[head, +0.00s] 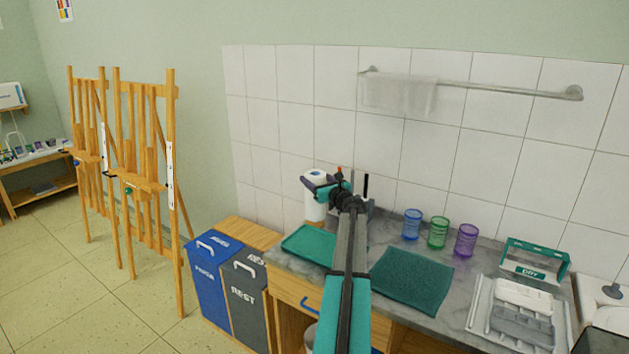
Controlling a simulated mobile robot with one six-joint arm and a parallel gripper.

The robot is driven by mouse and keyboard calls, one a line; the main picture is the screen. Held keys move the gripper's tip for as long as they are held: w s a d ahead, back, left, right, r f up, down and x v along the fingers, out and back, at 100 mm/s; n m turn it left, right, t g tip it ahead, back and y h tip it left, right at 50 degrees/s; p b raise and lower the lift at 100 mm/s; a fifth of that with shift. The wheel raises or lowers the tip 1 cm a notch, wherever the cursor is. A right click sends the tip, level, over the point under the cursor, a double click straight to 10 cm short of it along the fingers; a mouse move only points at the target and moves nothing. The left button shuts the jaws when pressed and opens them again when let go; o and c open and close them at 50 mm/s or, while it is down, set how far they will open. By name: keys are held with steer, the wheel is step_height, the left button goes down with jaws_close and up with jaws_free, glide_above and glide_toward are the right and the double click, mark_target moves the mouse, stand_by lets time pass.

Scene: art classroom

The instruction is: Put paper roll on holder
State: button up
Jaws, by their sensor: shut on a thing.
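The white paper roll (316,209) is upright near the wall, at the back left of the counter. My gripper (317,187) is shut on its upper part, with the jaws across the roll. Whether the roll's bottom touches the counter is hard to tell. A dark upright rod (366,186), which looks like the holder, stands just right of my gripper. Its lower part and base are mostly hidden behind my arm. No roll is seen on the rod.
On the counter are a green tray (300,247), a dark green mat (411,284), a blue cup (412,224), a green cup (438,232), a purple cup (466,240) and a drying rack (481,310). A towel rail (500,90) is above. Two bins (216,275) stand left.

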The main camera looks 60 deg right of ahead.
steer(key=shift+f+b, duration=0.6)
steer(key=shift+f, duration=0.4)
steer(key=o, duration=2)
steer(key=shift+r+p, duration=2.9)
steer(key=shift+r, duration=1.1)
